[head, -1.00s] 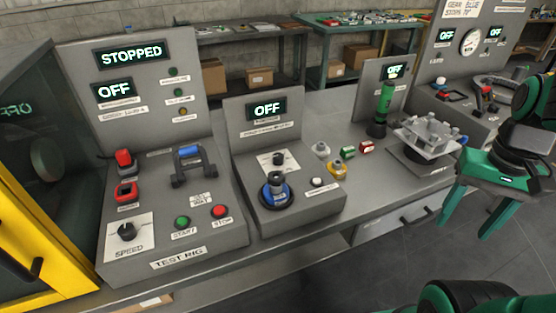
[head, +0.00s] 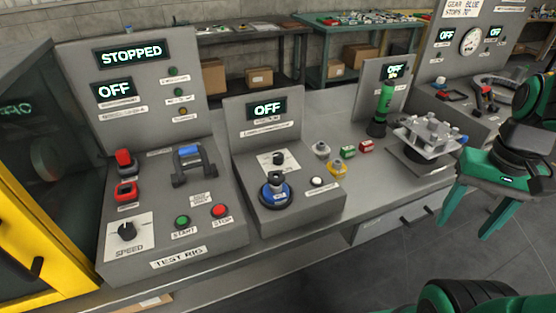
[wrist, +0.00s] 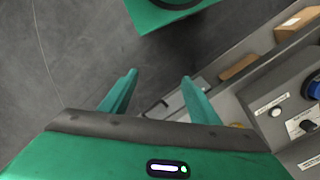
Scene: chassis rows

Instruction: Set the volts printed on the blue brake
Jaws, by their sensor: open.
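The blue brake (head: 276,193), a round blue body with a dark top and a small label, sits on the middle grey console (head: 330,203). The print on it is too small to read. Behind it is a black knob (head: 279,158) on a white dial plate; its marks are unreadable. The console's display (head: 267,110) reads OFF. A white button (head: 317,182) is right of the brake. My gripper (head: 465,232) is open and empty, far right of the console, over the floor. In the wrist view my gripper (wrist: 158,75) is also empty; the brake's edge (wrist: 314,88) shows at right.
The test rig (head: 215,253) stands at left with a STOPPED display, levers and a speed knob. Small yellow, green and red parts, a green cylinder (head: 384,103) and a grey fixture (head: 425,138) stand right of the console. The floor before the bench is clear.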

